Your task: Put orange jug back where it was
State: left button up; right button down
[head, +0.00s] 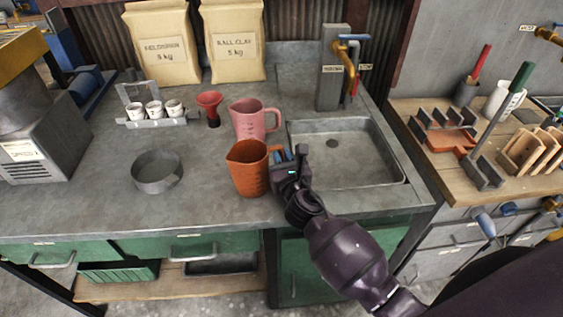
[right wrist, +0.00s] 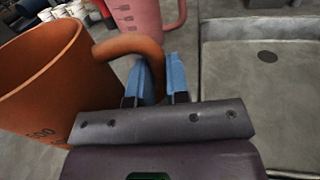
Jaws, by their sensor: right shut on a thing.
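The orange jug (head: 249,170) is on or just above the grey countertop, in front of a pink jug (head: 252,119); I cannot tell whether its base touches. My right gripper (head: 283,158) is at the jug's right side, shut on its handle. In the right wrist view the orange jug (right wrist: 45,85) fills the left, and its handle (right wrist: 130,48) reaches to the blue fingertips (right wrist: 160,80). The pink jug (right wrist: 135,20) shows behind it. My left gripper is not in view.
A sink (head: 345,155) with a tap (head: 348,60) lies right of the jug. A round metal sieve or ring (head: 157,176) sits to the left. A red funnel (head: 209,104), a rack of white cups (head: 155,117) and two paper bags (head: 232,45) stand behind. The counter's front left is clear.

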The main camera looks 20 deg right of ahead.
jog(key=shift+f, duration=0.2)
jog(key=shift+f, duration=0.2)
jog(key=c, duration=1.1)
grip_release()
jog(key=shift+r, duration=0.25)
jog(key=s, duration=0.8)
jog(key=s+a, duration=0.1)
jog(key=s, duration=0.3)
